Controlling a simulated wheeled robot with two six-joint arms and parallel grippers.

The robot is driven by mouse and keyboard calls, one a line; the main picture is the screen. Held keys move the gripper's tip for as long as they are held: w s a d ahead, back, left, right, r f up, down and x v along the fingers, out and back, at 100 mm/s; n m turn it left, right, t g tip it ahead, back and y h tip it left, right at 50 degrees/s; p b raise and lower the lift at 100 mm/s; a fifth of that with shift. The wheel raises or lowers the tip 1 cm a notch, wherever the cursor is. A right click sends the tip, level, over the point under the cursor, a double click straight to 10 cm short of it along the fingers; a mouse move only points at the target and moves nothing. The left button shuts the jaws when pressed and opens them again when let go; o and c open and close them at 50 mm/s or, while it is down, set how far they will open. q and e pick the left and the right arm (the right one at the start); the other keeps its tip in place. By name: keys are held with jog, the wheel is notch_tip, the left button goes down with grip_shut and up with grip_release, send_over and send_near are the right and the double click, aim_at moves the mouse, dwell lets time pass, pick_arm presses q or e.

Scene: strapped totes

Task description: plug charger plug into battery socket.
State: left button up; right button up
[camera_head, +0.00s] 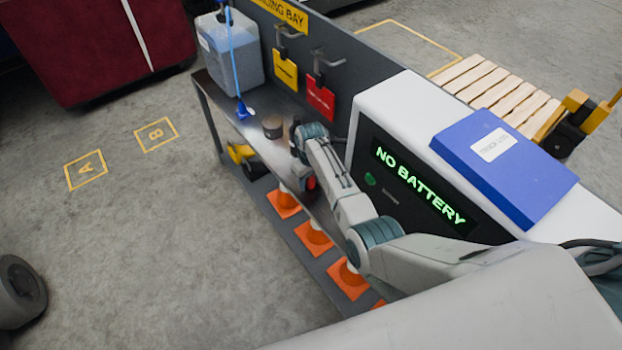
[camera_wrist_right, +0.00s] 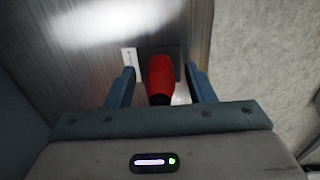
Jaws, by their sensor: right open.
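In the wrist view my right gripper (camera_wrist_right: 163,90) is open. Its two blue-grey fingers stand on either side of a red, rounded object (camera_wrist_right: 159,76), which looks like the charger plug, with a gap on each side. A pale plate with a dark patch shows behind it on the metal surface. In the head view the right arm reaches down over the bench edge, and a bit of red shows by the gripper (camera_head: 306,178). The charger (camera_head: 401,110) is a white housing whose dark screen reads "NO BATTERY". I cannot make out the battery socket. My left gripper is out of view.
The metal bench (camera_head: 258,125) holds a blue-grey jug (camera_head: 232,55) and a small dark round tin (camera_head: 272,127). Orange cones (camera_head: 313,238) stand on the shelf below. A blue binder (camera_head: 505,165) lies on the charger.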

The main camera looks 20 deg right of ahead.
jog(key=shift+p, duration=0.35)
dwell(0.3)
grip_shut()
dwell(0.4)
jog(key=shift+r, duration=0.3)
jog(key=shift+r+p, duration=2.75)
jog(key=shift+p, duration=0.35)
